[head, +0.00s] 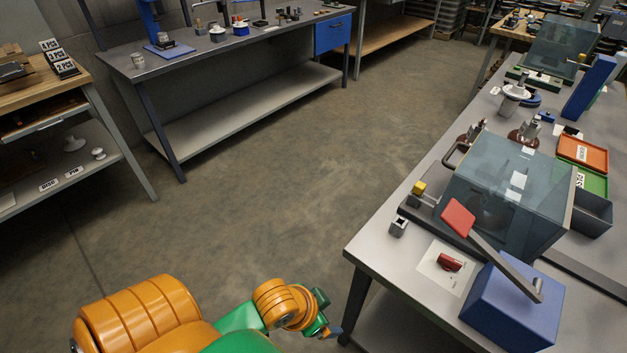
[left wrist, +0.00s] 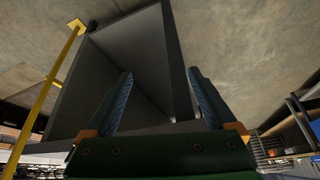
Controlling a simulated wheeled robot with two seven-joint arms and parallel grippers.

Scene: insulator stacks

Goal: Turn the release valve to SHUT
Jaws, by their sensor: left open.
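The release valve (head: 450,263) is a small red knob on a white label plate (head: 432,276) near the front left edge of the right-hand grey table (head: 375,243). The plate's lettering is too small to read, so its setting cannot be told. My left gripper (head: 328,330) is low at the bottom middle of the head view, left of the table's front corner and apart from the valve. In the left wrist view its two fingers (left wrist: 160,76) stand apart with nothing held between them; the valve does not show there. My right gripper is not in view.
A blue box (head: 515,305) with a red-ended lever (head: 457,217) stands right of the valve. A clear guard box (head: 510,190) stands behind it, with a small grey block (head: 398,227) to its left. Orange (head: 583,152) and green bins lie further right. The floor (head: 270,200) is clear.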

